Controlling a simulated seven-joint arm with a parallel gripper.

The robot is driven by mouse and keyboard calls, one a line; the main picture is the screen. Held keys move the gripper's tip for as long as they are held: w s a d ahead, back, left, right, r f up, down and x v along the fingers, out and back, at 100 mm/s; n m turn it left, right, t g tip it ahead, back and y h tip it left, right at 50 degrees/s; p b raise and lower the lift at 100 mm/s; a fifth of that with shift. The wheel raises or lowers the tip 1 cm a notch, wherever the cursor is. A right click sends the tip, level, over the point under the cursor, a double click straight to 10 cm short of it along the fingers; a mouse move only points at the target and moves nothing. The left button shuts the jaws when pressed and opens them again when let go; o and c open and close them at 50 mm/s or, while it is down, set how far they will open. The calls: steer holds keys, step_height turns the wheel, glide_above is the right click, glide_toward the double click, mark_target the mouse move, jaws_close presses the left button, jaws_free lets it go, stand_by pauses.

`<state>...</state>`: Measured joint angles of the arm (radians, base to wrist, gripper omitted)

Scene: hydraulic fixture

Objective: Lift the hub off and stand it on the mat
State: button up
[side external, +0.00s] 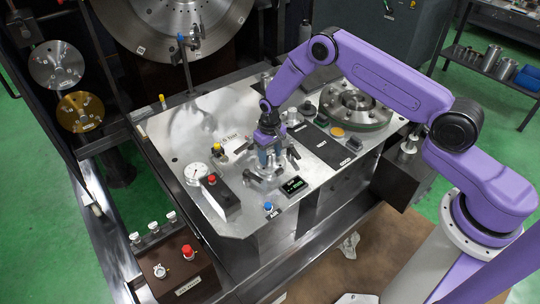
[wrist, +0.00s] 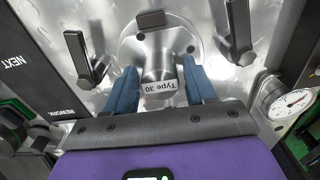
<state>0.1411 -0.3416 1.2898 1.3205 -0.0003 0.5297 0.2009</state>
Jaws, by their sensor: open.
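The hub (wrist: 158,62) is a grey metal piece with a round flange and a "Type 30" label. It sits in the fixture on the steel table. My gripper (wrist: 160,74) is open, with one blue finger on each side of the hub's body. I cannot tell whether the fingers touch it. In the side view my gripper (side external: 270,157) points down over the fixture and hides much of the hub. A black mat (side external: 326,147) with white labels lies behind and right of the fixture. In the wrist view the mat (wrist: 35,85) shows "NEXT" and "REWORK".
Black clamp handles (wrist: 82,58) and (wrist: 238,35) stand on both sides of the hub. A pressure gauge (side external: 195,174), a black box with a red button (side external: 222,197) and a small display (side external: 293,186) are nearby. A large ringed metal part (side external: 355,105) stands behind the mat.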

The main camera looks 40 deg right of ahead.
mark_target(270, 152)
jaws_close()
steer(key=shift+r, duration=0.15)
steer(key=shift+r, duration=2.05)
